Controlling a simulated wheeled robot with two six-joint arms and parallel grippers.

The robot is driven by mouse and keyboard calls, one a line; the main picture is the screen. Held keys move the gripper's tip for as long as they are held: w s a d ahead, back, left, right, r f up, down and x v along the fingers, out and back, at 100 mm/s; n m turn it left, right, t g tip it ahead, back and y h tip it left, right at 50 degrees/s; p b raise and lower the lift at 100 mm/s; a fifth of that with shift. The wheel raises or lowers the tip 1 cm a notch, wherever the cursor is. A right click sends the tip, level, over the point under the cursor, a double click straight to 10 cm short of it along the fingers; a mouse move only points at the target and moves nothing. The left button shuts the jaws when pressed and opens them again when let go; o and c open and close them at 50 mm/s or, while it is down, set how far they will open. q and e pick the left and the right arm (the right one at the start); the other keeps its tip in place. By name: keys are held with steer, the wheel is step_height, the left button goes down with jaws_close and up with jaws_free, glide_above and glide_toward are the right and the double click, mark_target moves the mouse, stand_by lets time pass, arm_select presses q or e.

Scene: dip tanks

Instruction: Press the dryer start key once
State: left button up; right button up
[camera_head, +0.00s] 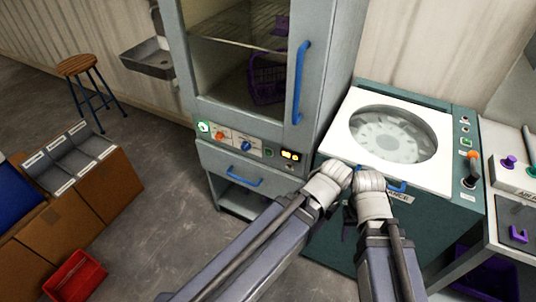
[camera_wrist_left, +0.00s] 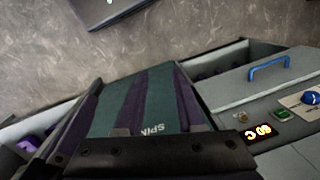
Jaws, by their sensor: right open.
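A grey cabinet (camera_head: 240,185) with a glass door and blue handles carries a control panel (camera_head: 240,137) with lit keys, knobs and a small yellow display (camera_head: 290,155). A green key (camera_head: 269,152) sits left of the display and also shows in the left wrist view (camera_wrist_left: 283,114). My right gripper (camera_head: 352,208) is open in front of the teal machine; its fingers are mostly hidden by the wrist. My left gripper (camera_wrist_left: 158,80) points down in front of the teal front lettered SPIN, its fingers apart, clear of the keys.
The teal spin machine (camera_head: 335,240) has a white top (camera_head: 362,100), a round window and its own side keys, one green (camera_head: 465,141). A bench (camera_head: 510,180) stands at right. A stool (camera_head: 78,65), brown boxes (camera_head: 95,190) and a red crate (camera_head: 75,277) stand left. Open floor lies between.

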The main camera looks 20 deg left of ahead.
arm_select(q)
jaws_close()
stand_by(1.2)
